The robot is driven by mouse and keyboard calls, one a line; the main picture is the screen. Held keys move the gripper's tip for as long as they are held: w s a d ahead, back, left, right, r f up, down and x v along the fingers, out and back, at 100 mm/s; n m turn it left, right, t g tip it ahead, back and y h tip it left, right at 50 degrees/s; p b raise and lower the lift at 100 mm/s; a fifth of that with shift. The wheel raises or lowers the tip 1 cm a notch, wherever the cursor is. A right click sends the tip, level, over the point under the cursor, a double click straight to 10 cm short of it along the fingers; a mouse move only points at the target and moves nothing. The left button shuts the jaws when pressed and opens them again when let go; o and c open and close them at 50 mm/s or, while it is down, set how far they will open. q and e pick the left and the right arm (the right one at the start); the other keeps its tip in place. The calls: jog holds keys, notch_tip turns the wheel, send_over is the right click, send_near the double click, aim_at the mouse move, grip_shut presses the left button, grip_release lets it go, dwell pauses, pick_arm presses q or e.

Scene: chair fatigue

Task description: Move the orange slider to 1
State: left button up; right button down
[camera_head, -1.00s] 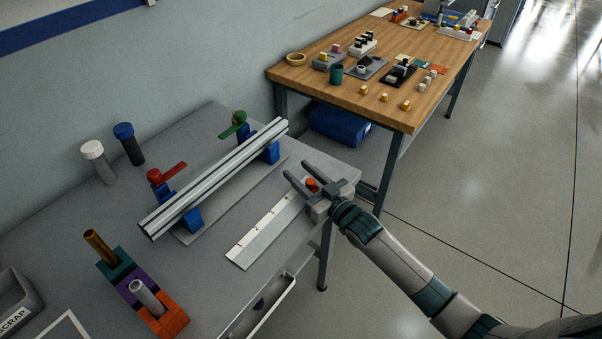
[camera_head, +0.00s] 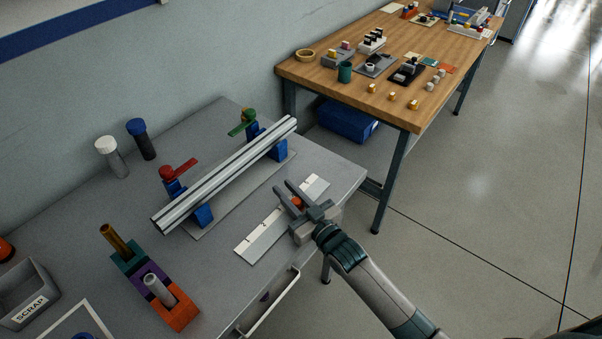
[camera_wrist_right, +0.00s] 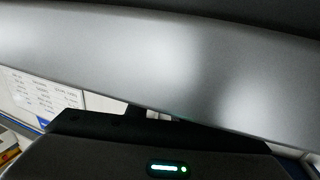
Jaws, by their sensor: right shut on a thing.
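The orange slider (camera_head: 296,202) sits on a flat grey and white ruler-like track (camera_head: 262,243) near the front edge of the grey bench. My right gripper (camera_head: 283,187) reaches over the track from the lower right and is shut on the orange slider, which shows between its fingers. The slider is partway along the track, with bare track on both sides of it. The white strip has small marks, too small to read. The right wrist view shows a blurred grey surface and a dark part with a green light, not the slider. My left gripper is out of view.
A metal rail (camera_head: 225,175) on blue supports with red and green clamps stands behind the track. Coloured blocks (camera_head: 155,285) and a scrap bin (camera_head: 28,290) are at left. A wooden table (camera_head: 400,105) stands behind.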

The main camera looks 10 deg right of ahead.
aim_at(248, 238)
jog(key=s+a, duration=0.1)
jog(key=a, duration=0.1)
jog(key=s+a+p, duration=0.1)
jog(key=s+a, duration=0.3)
jog(key=shift+s+a+r+p, duration=0.15)
jog(key=shift+a+p, duration=0.15)
jog(key=shift+a, duration=0.1)
jog(key=s+a, duration=0.4)
jog(key=a, duration=0.1)
jog(key=shift+a+p, duration=0.15)
jog(key=shift+p, duration=0.25)
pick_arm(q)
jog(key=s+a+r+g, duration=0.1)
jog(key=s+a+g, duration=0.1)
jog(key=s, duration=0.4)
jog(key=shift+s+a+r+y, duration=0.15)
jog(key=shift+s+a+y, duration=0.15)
pick_arm(e)
jog(key=shift+f, duration=0.2)
jog(key=c, duration=1.7)
grip_release()
jog(key=shift+s, duration=0.1)
jog(key=shift+o, duration=0.8)
jog(key=shift+a, duration=0.1)
